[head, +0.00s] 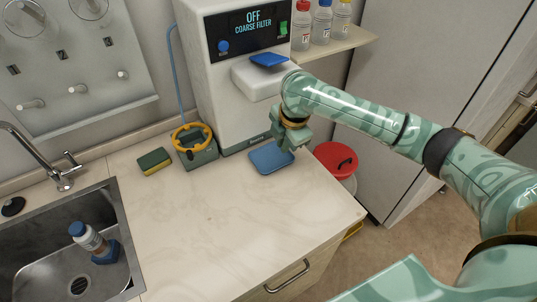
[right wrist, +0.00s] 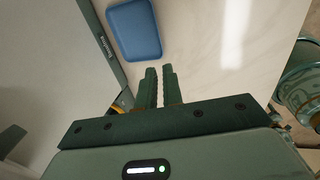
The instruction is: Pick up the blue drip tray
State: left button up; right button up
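A flat blue tray (head: 268,159), taken as the drip tray, lies on the counter in front of the white machine (head: 222,105). My right gripper (head: 287,146) points down over the tray's right edge in the head view. Its fingertips (right wrist: 160,69) are close together with only a narrow gap and nothing between them, apart from the tray. My left gripper is out of view.
A smaller blue piece (head: 268,60) sits on the machine's ledge. A red-lidded bin (head: 335,158) is beyond the counter's right edge. The front counter is clear; a sink (head: 110,190) is left.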

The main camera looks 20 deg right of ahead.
jog(key=b, duration=0.3)
send_over(275, 170)
jog(key=s, duration=0.2)
jog(key=x, duration=0.3)
jog(key=s+x, duration=0.1)
jog(key=x, duration=0.4)
jog(key=shift+s+d+f, duration=0.2)
jog(key=shift+d+f, duration=0.1)
jog(key=shift+f, duration=0.2)
jog(key=shift+f+b, duration=0.35)
jog(key=b+x, duration=0.2)
jog(key=x, duration=0.2)
jog(key=shift+w+f, duration=0.15)
jog(key=shift+f, duration=0.25)
jog(key=shift+r, duration=0.15)
grip_shut()
